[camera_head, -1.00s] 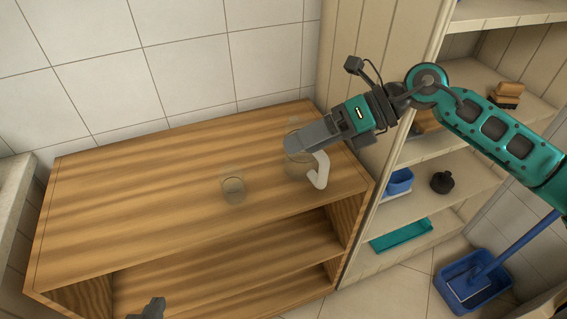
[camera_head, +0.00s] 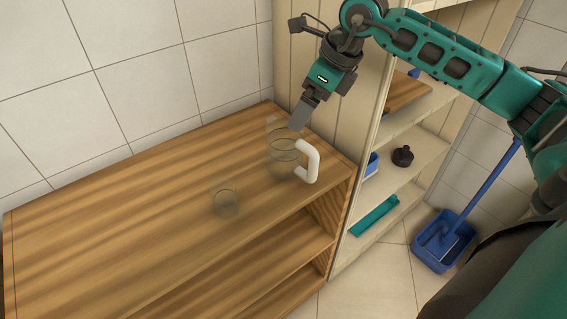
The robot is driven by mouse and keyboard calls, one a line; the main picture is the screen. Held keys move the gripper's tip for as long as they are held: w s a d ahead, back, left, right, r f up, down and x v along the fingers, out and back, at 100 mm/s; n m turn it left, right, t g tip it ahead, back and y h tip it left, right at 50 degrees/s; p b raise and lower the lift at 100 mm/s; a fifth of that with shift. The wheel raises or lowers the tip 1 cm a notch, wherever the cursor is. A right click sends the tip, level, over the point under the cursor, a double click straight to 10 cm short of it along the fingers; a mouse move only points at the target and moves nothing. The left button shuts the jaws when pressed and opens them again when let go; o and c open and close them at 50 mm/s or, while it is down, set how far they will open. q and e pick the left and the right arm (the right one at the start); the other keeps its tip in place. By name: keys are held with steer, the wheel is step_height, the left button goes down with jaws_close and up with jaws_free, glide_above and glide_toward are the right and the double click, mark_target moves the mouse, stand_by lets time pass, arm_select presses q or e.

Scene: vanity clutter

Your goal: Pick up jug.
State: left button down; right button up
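The jug (camera_head: 283,160) is clear, with a white handle on its right side. It stands upright on the wooden cabinet top (camera_head: 130,220), near the right back. My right gripper (camera_head: 299,119) comes down from above with its fingers pointing down-left, at the jug's upper rim. The fingers overlap the rim in the picture; I cannot tell whether they touch it or reach inside. They show side-on, so the gap between them is hidden. My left gripper is out of view.
A small clear glass (camera_head: 226,204) stands left of and in front of the jug. Another clear item (camera_head: 271,124) shows partly behind the jug. A cream shelf unit (camera_head: 400,165) stands close on the right. The left of the cabinet top is clear.

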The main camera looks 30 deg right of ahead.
glide_toward(287, 138)
steer(key=s+a+f, duration=0.2)
steer(key=a, duration=0.1)
steer(key=x, duration=0.5)
steer(key=shift+w+a+r+b, duration=0.2)
steer(key=shift+b, duration=0.15)
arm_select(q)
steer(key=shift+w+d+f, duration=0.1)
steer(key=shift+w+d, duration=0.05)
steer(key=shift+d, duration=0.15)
arm_select(e)
steer(key=shift+r, duration=0.1)
steer(key=c, duration=1.2)
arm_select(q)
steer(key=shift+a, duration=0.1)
